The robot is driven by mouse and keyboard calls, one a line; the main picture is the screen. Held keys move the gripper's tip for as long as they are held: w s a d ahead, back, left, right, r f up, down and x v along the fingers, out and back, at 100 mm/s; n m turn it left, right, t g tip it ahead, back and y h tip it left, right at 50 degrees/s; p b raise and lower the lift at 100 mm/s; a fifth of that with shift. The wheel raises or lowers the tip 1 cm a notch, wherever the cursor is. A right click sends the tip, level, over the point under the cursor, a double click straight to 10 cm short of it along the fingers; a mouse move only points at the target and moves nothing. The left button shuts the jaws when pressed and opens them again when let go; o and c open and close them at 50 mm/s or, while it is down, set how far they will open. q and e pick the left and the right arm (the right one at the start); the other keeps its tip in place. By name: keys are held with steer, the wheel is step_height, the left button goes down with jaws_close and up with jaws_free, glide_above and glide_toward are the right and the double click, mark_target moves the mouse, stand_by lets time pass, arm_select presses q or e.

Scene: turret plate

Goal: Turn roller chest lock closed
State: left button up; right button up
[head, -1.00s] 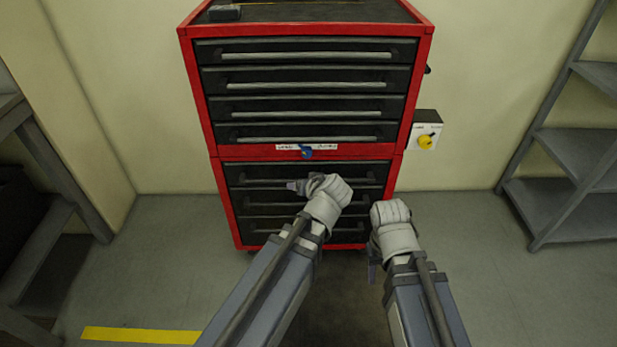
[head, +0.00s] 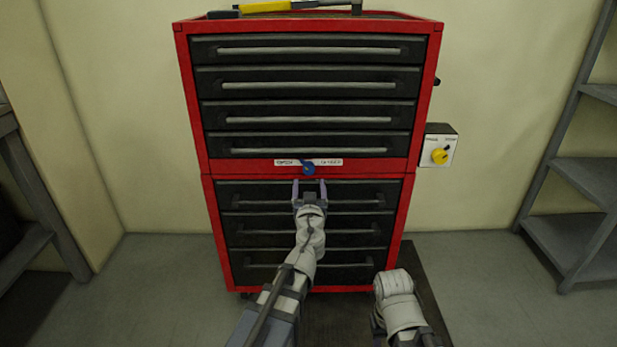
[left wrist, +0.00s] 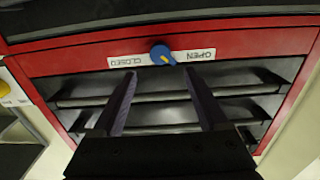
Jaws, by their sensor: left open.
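The roller chest (head: 192,120) is red with dark drawers. Its lock is a blue knob (head: 308,169) on the red strip between the upper and lower drawers. In the left wrist view the knob (left wrist: 161,54) has a yellow mark on its lower right.
A wall box with a yellow knob (head: 439,156) is right of the chest. A yellow and black tool (head: 265,7) lies on the chest top. Grey shelving (head: 580,180) stands at the right and a dark bench frame (head: 42,205) at the left.

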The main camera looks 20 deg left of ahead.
mark_target(309, 169)
arm_select(q)
steer(key=x, duration=0.7)
steer(key=shift+w+a, duration=0.15)
steer(key=shift+w, duration=0.25)
jaws_close()
